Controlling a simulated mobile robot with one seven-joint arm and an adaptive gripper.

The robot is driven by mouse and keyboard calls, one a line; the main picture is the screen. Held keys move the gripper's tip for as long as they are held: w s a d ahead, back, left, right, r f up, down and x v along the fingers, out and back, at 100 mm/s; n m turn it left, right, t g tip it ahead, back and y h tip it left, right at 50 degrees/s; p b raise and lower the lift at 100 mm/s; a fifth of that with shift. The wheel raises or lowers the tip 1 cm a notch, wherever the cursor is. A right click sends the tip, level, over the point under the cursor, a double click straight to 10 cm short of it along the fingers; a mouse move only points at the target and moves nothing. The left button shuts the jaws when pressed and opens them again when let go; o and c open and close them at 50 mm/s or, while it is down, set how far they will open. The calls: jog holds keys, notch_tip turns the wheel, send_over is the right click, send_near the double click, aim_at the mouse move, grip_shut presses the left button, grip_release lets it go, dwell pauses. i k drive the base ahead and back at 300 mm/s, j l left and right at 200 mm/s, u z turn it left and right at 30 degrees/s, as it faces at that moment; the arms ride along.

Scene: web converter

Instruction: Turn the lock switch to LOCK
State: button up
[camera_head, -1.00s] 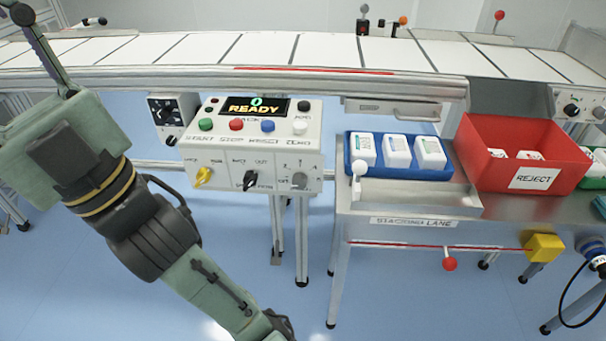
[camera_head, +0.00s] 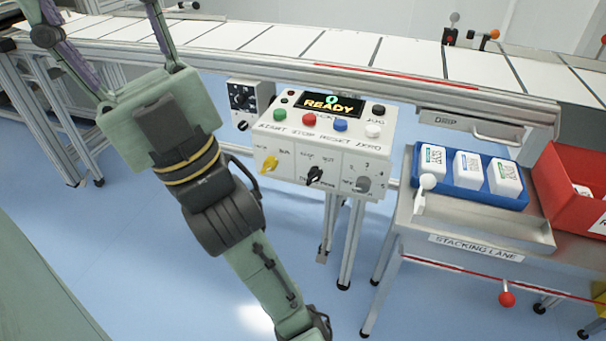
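The white control panel (camera_head: 380,147) hangs below the conveyor's front rail, with a lit READY display (camera_head: 333,105). On its lower face are a yellow switch (camera_head: 268,165), a black switch (camera_head: 315,174) and a grey knob (camera_head: 363,184). The yellow handle slants down-left. The small labels are too blurred to read, so I cannot tell for certain which is the lock switch. My gripper (camera_head: 102,20) is at the upper left, left of the panel and apart from it. Its two fingers are spread wide, with nothing seen between them; their tips run past the top edge.
Green, red, blue and white buttons (camera_head: 310,120) sit above the switches. A small box with a black dial (camera_head: 241,97) stands left of the panel. The steel stacking lane (camera_head: 480,236), a blue tray (camera_head: 420,165) and a red bin (camera_head: 560,190) are at right. Floor in front is clear.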

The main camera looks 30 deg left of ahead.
aim_at(271, 162)
jog(key=k+j+z, duration=0.55)
jog(key=k+j, duration=0.1)
jog(key=k, duration=0.1)
